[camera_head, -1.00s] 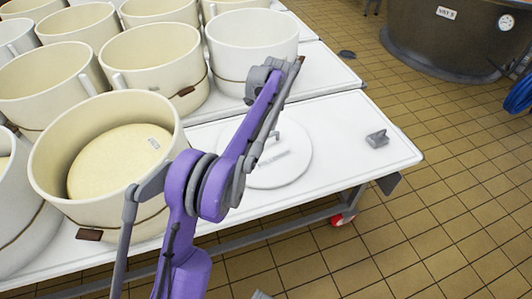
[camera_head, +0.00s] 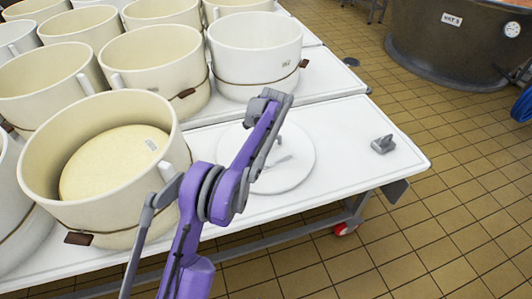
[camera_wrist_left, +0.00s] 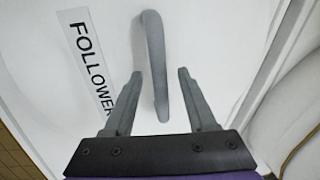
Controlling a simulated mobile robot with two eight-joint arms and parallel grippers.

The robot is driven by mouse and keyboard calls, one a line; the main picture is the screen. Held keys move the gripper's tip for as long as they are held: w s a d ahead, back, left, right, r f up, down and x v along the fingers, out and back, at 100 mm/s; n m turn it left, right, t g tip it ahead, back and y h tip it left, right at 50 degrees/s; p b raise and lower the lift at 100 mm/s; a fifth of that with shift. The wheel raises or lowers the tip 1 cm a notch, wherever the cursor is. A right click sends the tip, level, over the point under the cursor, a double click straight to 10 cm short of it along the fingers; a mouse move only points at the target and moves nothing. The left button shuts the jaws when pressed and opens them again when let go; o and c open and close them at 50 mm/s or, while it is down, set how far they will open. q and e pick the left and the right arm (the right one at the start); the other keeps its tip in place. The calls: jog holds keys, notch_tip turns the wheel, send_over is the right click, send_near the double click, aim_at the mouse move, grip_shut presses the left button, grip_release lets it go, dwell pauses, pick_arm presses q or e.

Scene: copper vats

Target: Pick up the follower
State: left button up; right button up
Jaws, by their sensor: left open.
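The follower (camera_head: 300,168) is a white round disc lying flat on the white table, to the right of the front cheese mould. My purple left arm partly covers it in the head view. In the left wrist view the follower (camera_wrist_left: 215,45) fills most of the picture, with a black-on-white "FOLLOWER" label and a grey bar handle (camera_wrist_left: 153,55). My left gripper (camera_wrist_left: 160,73) is open above it, with the handle showing between its two fingers. The fingers look apart from the handle. The left fingertips are hidden behind the arm in the head view. My right gripper is out of view.
A cream mould (camera_head: 165,120) holding a pale round cheese (camera_head: 100,170) stands just left of the follower. Several more moulds stand behind. A small grey object (camera_head: 383,145) sits on the table (camera_head: 345,125) at the right. A dark vat (camera_head: 425,50) stands at the back right.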

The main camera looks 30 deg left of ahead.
pick_arm(q)
jog(key=shift+a+f, duration=0.1)
jog(key=shift+f, duration=0.45)
jog(key=shift+r, duration=0.1)
grip_shut()
dwell(0.9)
